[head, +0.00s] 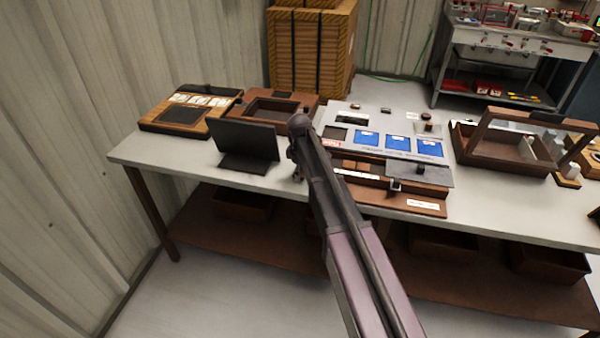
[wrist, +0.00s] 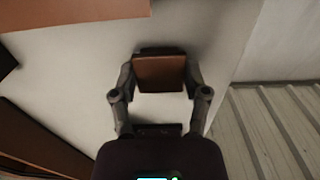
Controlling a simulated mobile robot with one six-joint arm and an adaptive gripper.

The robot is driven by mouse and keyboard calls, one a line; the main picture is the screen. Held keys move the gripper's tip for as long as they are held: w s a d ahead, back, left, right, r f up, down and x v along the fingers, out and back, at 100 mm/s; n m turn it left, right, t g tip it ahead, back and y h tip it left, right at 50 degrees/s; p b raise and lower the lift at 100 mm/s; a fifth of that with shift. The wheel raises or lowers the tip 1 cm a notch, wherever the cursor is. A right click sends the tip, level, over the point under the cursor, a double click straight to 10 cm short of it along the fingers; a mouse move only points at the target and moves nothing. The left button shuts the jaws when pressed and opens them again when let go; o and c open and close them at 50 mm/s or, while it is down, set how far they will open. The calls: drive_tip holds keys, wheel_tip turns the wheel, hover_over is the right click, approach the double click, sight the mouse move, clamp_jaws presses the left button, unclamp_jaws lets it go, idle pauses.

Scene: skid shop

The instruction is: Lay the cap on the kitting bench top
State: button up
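The cap (wrist: 160,73) appears in the wrist view as a brown, squarish block with a dark far edge. My gripper (wrist: 160,78) has one finger against each side of it and is shut on it. The pale kitting bench top (wrist: 75,75) lies beneath, with a dark shadow close around the cap. I cannot tell whether the cap touches the bench. In the head view, my gripper (head: 296,162) is over the bench top (head: 185,160), just right of a black stand. My arm hides most of the gripper there, and the cap is not clearly visible.
The black stand (head: 245,145) is close to the left of my gripper. A brown frame tray (head: 272,108) lies behind. A grey panel with blue pockets (head: 397,143) and a wooden fixture (head: 410,197) stand right. The left front bench top is clear.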

drive_tip(key=o, duration=0.4)
drive_tip(key=shift+r, duration=0.15)
wheel_tip(320, 180, up, 12)
drive_tip(key=p, duration=1.2)
idle(0.3)
idle(0.6)
drive_tip(key=s+d+m, duration=0.4)
drive_tip(key=s, duration=0.4)
drive_tip(key=s+d+m, duration=0.4)
drive_tip(key=s+m, duration=0.1)
drive_tip(key=s, duration=0.4)
drive_tip(key=s+d+m, duration=0.4)
drive_tip(key=s+m, duration=0.1)
drive_tip(key=s, duration=0.4)
drive_tip(key=shift+s+d, duration=0.15)
drive_tip(key=shift+d, duration=0.15)
